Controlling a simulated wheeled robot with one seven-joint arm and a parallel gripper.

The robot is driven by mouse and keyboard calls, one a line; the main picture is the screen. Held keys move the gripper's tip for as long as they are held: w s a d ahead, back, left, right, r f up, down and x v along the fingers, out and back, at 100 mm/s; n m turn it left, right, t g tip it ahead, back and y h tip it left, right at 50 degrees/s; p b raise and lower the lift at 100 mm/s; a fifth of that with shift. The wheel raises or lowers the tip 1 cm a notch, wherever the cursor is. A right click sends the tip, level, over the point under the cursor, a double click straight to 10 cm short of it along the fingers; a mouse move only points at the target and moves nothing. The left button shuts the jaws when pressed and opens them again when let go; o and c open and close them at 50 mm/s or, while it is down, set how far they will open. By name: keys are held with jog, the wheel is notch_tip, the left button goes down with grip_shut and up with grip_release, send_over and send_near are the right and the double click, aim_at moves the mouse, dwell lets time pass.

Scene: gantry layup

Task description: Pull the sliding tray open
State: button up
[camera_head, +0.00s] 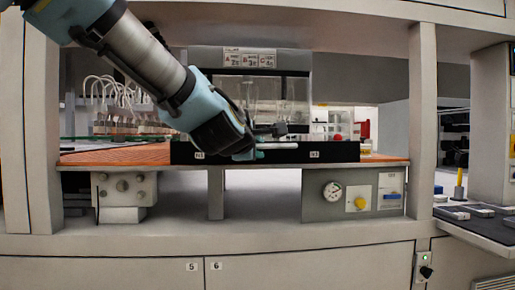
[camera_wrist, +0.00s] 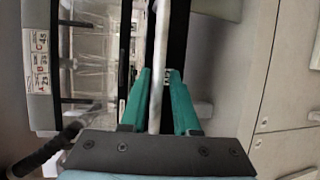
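The sliding tray has a long black front (camera_head: 330,152) with small white labels, set at the edge of an orange-brown bench top. A pale bar handle (camera_head: 284,146) runs along this front. In the wrist view the handle (camera_wrist: 160,50) runs lengthwise between the two teal fingers of my gripper (camera_wrist: 160,75). The fingers stand apart, with a visible gap on the right side of the bar; I see no firm clamp on it. In the head view my gripper (camera_head: 248,154) is at the left part of the handle, which it partly hides. The tray's inside is mostly hidden.
A clear-walled unit (camera_head: 285,95) with a label card (camera_head: 249,58) stands behind the black front. Posts (camera_head: 423,90) flank the bench. A gauge panel (camera_head: 352,195) sits below at right. The space in front of the tray looks free.

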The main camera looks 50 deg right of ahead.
jog(key=b+v, duration=0.2)
jog(key=v, duration=0.9)
jog(key=shift+d, duration=0.1)
jog(key=w+a+f+m+y+p, duration=0.1)
jog(key=w+a+f+y+p, duration=0.1)
jog(key=w+a+f, duration=0.3)
jog(key=w+a+f+m+y+p, duration=0.1)
jog(key=w+a+f+y, duration=0.2)
jog(key=w, duration=0.4)
jog(key=w+a+f+m+y+p, duration=0.1)
jog(key=w+a+f, duration=0.15)
jog(key=a, duration=0.25)
jog(key=w+a+f+m+g+y+p, duration=0.1)
jog(key=w+a+f+y, duration=0.1)
jog(key=a+f, duration=0.25)
jog(key=w+a+f+y+p, duration=0.1)
jog(key=w+a+f, duration=0.15)
jog(key=a, duration=0.25)
jog(key=s+a+f+m+g+y+p, duration=0.1)
jog(key=s+a+f+g+y+p, duration=0.1)
jog(key=a, duration=0.9)
jog(key=s+a+f+m+g+y+p, duration=0.2)
jog(key=s+a+f, duration=0.2)
jog(key=a+f, duration=0.3)
jog(key=a, duration=0.4)
jog(key=shift+m+g+y, duration=0.3)
jog(key=shift+g+y, duration=0.1)
